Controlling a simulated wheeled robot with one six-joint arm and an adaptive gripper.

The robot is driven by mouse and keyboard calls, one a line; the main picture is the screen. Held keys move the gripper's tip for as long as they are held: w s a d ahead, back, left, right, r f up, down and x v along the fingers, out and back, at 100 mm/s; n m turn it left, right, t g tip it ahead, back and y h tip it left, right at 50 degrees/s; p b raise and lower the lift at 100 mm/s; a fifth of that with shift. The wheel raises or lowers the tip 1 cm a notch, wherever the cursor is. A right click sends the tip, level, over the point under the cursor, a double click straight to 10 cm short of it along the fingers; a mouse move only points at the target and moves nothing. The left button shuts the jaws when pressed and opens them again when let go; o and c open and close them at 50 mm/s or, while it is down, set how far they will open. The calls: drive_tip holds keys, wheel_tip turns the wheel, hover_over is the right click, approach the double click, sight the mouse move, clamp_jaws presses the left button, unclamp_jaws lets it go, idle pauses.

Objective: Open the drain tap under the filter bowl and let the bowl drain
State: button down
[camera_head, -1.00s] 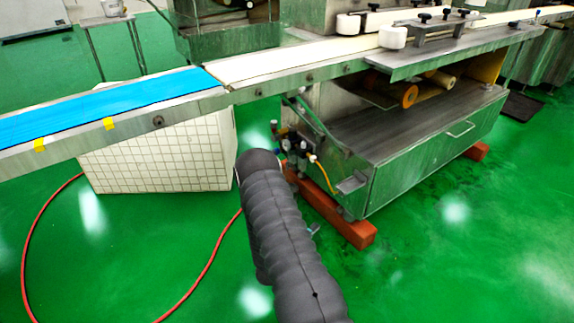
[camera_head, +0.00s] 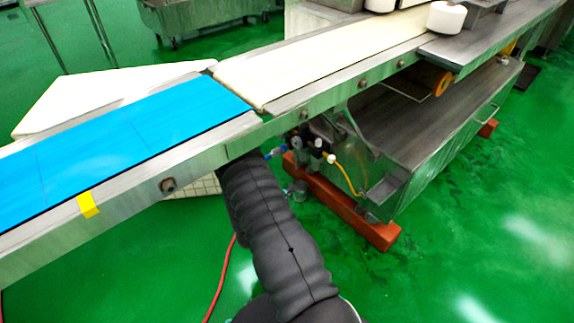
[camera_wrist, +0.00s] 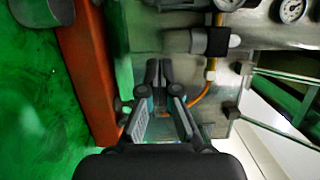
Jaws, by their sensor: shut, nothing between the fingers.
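In the wrist view, my gripper (camera_wrist: 158,70) is shut and empty, its fingertips together in front of the machine's side. This view is turned, with the floor on its left. A dark unit with a grey end (camera_wrist: 190,41), possibly the filter bowl, lies just beyond and above the fingertips, apart from them as far as I can tell. I cannot make out the drain tap. In the head view, the air fittings (camera_head: 312,146) sit under the conveyor's edge, small and partly covered.
A conveyor with a blue belt (camera_head: 120,130) crosses above my arm. A yellow hose (camera_wrist: 205,92) and round gauges (camera_wrist: 291,10) are near my gripper. A red hose lies on the floor.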

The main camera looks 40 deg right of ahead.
sight(303, 162)
drive_tip(key=shift+w+d+b, duration=0.1)
drive_tip(key=shift+w+d, duration=1.05)
drive_tip(key=shift+d, duration=0.4)
drive_tip(key=shift+w+d+b, duration=0.1)
drive_tip(key=shift+w+d, duration=1.1)
drive_tip(key=shift+d, duration=0.3)
drive_tip(key=shift+w+d+b, duration=0.1)
drive_tip(key=shift+w+d, duration=1.05)
drive_tip(key=shift+d, duration=0.4)
